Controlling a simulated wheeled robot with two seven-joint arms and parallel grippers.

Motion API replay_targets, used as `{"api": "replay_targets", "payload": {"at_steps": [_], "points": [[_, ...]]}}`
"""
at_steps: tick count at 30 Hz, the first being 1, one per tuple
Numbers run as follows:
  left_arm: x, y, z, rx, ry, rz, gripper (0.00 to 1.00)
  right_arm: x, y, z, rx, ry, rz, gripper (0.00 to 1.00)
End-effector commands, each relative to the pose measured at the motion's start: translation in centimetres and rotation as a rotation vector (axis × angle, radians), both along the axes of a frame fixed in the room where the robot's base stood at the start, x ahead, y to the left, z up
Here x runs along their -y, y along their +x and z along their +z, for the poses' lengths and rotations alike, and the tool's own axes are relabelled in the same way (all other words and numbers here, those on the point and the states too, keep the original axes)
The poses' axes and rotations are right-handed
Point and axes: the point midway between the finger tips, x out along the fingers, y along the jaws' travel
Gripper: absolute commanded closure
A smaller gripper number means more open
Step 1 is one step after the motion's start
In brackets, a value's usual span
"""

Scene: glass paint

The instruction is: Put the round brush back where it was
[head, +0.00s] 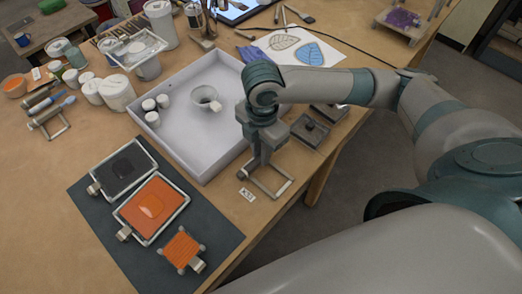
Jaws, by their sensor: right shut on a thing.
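My right gripper (264,160) points down just right of the white tray and is shut. What it holds is mostly hidden behind the jaws; I take it to be the round brush, but its shape cannot be made out. A metal wire rest (281,190) stands on the table directly below and beside the jaws, with a small label card (246,194) at its left. I cannot tell whether the held thing touches this rest. My left gripper is out of view.
The white tray (187,161) holds small jars and a funnel-like cup (206,97). A dark mat (220,230) carries framed black and orange panels. Dark lidded boxes (309,130) stand right of my gripper, near the table edge. A leaf drawing (290,45) lies behind.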

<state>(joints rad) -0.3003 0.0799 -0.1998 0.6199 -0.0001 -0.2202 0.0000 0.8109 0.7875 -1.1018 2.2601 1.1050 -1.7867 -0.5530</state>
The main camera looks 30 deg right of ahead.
Motion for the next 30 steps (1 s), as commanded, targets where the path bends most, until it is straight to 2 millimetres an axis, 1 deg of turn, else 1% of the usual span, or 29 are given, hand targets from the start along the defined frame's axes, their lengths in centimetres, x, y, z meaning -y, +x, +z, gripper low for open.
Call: {"api": "replay_targets", "payload": {"at_steps": [11, 30], "points": [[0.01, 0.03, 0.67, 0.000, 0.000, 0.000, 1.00, 0.20, 0.04, -0.28, -0.001, 0.000, 0.000, 1.00], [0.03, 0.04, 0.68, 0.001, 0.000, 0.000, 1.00, 0.22, 0.07, -0.43, 0.000, 0.000, 0.000, 1.00]]}}
